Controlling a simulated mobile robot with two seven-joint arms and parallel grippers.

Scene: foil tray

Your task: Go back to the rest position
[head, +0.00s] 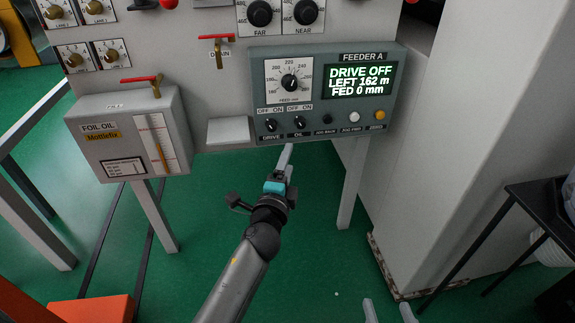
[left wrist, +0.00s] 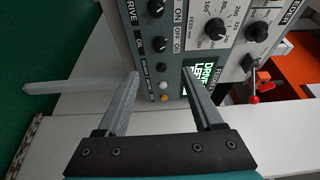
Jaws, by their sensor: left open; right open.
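My left gripper (head: 287,152) is raised in front of the Feeder A panel (head: 395,75), with its fingertips just below the panel's lower edge in the head view. In the left wrist view its two fingers (left wrist: 160,73) stand apart with nothing between them, and the panel's knobs and buttons lie beyond them. I cannot tell how far the tips are from the panel. My right gripper (head: 388,309) shows only its two fingertips at the bottom edge of the head view. They are apart and empty.
The foil oil box (head: 95,150) stands on a leg at left. A tall white cabinet (head: 480,130) and a black table (head: 530,195) are at right. An orange block (head: 90,309) lies low at left. Green floor is clear between the legs. The display reads DRIVE OFF.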

